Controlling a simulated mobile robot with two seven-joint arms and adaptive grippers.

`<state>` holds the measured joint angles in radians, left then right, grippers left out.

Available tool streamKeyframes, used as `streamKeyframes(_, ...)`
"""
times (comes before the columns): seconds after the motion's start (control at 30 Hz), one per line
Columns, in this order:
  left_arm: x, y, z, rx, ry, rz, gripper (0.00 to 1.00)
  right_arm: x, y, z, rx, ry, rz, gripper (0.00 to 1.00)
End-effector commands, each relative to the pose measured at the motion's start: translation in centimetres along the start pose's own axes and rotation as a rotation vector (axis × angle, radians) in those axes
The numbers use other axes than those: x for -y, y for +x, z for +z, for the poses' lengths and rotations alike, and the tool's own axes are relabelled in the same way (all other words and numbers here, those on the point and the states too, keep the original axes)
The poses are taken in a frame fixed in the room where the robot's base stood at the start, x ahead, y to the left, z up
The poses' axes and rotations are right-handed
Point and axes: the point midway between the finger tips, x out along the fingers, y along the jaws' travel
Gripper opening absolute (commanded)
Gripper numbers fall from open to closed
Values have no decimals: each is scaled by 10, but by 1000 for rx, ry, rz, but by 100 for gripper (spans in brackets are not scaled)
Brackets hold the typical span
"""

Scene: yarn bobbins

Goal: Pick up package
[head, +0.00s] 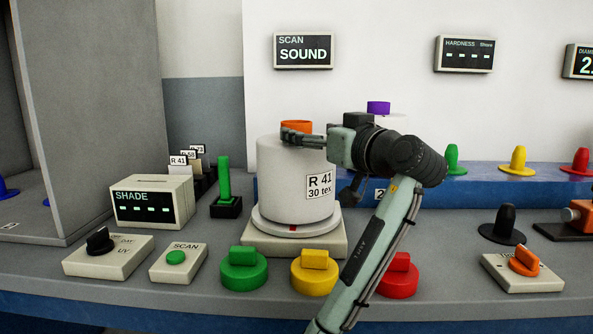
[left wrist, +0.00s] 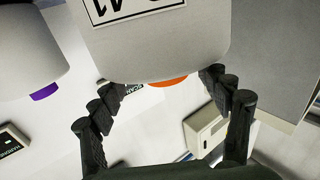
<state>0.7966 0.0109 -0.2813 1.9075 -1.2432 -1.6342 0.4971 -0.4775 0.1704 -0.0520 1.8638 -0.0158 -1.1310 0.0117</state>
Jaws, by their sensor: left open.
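The package, a white yarn bobbin (head: 285,185) labelled R 41, 30 tex, with an orange core top, stands upright on a round plate on a pale base (head: 292,243). In the left wrist view the bobbin (left wrist: 160,45) appears upside down. My left gripper (head: 300,137) is at the bobbin's upper rim, pointing left. In the left wrist view its open fingers (left wrist: 164,86) lie on either side of the bobbin's top end, around the orange core. I cannot tell whether they touch it. My right gripper is not in view.
A second bobbin with a purple core (head: 378,108) stands behind, largely hidden by my arm. The SHADE box (head: 151,203) and a green post (head: 224,182) are to the left. Green (head: 243,272), yellow (head: 314,275) and red (head: 398,278) knobs line the front.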

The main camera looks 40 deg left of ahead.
Motion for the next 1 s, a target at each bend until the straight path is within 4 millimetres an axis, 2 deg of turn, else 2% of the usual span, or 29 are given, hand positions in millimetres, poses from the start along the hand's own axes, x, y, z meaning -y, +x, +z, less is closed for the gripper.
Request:
streamKeyframes(0.17,8,27,-2,-3,3,-4,77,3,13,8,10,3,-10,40)
streamKeyframes(0.3,7,43,0,-1,2,-2,77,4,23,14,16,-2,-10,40)
streamKeyframes(0.6,7,47,1,0,1,-1,75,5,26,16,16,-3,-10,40)
streamKeyframes(1.0,7,47,1,0,0,-1,26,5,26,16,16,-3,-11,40)
